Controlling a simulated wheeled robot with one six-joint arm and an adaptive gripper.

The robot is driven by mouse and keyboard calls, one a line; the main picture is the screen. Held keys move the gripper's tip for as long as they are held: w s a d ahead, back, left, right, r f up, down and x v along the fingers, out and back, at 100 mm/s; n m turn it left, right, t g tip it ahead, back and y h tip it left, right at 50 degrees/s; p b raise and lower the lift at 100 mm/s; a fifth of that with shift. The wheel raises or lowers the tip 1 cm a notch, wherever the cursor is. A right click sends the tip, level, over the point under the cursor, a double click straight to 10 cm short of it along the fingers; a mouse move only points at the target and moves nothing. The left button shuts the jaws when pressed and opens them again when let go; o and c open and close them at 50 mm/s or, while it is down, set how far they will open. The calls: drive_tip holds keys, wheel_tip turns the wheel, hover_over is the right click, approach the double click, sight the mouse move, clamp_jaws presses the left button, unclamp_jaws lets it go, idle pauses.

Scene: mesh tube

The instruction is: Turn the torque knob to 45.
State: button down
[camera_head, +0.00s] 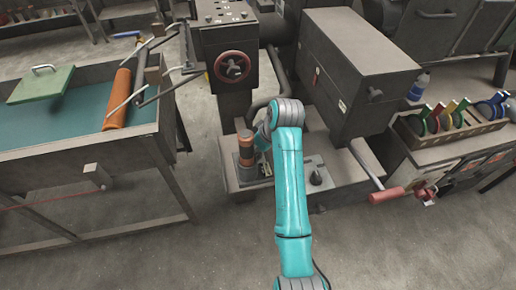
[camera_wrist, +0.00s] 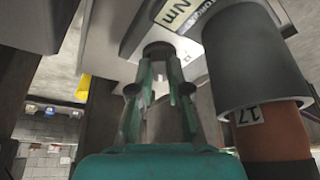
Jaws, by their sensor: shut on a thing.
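The torque knob (camera_wrist: 157,48) is a small dark round knob at the top centre of the wrist view, under a pale plate with an "Nm" label (camera_wrist: 178,12). My gripper (camera_wrist: 160,68) is teal and reaches up to it, its fingertips closed on the knob's sides. The knob's dial marks and pointer do not show, so its setting cannot be read. In the head view, my arm's wrist hides the knob and most of the gripper.
A grey and copper cylinder (camera_wrist: 255,70) marked 17 stands close right of my gripper; it also shows in the head view (camera_head: 246,152). A black cone-shaped knob (camera_head: 316,178) stands right of my arm. A red handwheel (camera_head: 233,67) is on the machine behind.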

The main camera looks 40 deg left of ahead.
drive_tip(key=shift+m+t, duration=0.3)
drive_tip(key=shift+m, duration=0.3)
drive_tip(key=c, duration=1.1)
unclamp_jaws()
drive_tip(key=v, duration=0.7)
drive_tip(key=shift+d+r, duration=0.1)
drive_tip(key=shift+r, duration=0.15)
drive_tip(key=shift+w+d+f, duration=0.1)
